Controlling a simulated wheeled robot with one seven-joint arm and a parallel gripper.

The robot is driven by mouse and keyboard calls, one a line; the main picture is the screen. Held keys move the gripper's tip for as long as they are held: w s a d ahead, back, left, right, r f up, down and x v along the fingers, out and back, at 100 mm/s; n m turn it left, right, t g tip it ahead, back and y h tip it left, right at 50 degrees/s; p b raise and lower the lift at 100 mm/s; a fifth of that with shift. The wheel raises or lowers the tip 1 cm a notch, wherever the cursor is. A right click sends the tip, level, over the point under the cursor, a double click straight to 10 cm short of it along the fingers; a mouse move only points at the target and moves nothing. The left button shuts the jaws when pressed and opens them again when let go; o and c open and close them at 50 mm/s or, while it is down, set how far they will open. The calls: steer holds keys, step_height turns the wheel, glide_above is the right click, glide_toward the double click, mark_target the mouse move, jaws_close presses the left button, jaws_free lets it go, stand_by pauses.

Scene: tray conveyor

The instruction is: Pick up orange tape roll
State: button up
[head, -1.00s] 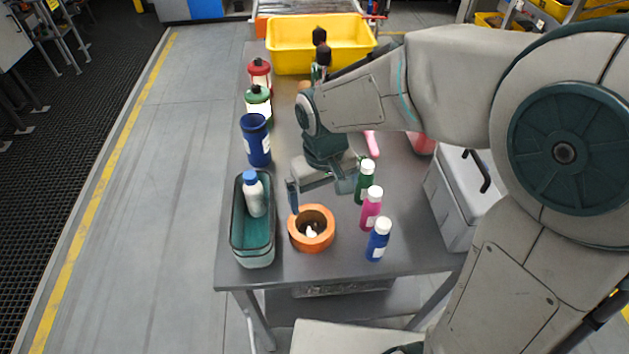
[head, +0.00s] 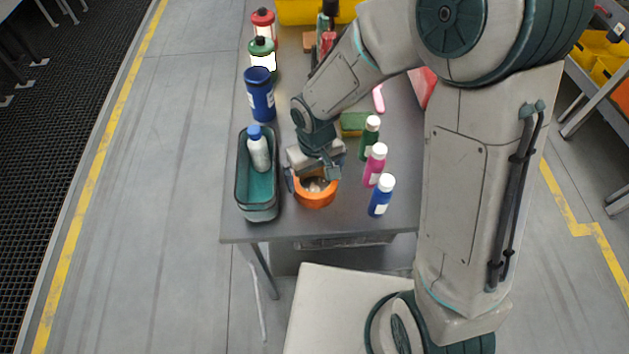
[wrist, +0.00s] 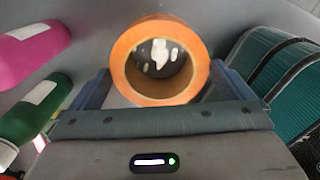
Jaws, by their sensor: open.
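The orange tape roll (head: 316,199) lies flat on the grey table near its front edge. In the wrist view the tape roll (wrist: 125,72) shows as a ring with a dark hole and some white bits inside it. My gripper (head: 312,182) is open right at the roll in the head view. In the wrist view my gripper (wrist: 158,92) has one finger on each side of the roll's near part. I cannot tell whether the fingers touch it. The gripper hides the roll's far part in the head view.
A teal bin (head: 258,213) holding a white bottle with a blue cap (head: 258,153) stands left of the roll. Blue (head: 381,198), pink (head: 375,166) and green (head: 369,141) bottles stand to the right. A dark blue container (head: 261,98) is behind the bin.

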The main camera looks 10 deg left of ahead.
steer(key=shift+w+f, duration=0.1)
steer(key=shift+f, duration=1.6)
steer(key=c, duration=0.8)
steer(key=shift+r, duration=0.2)
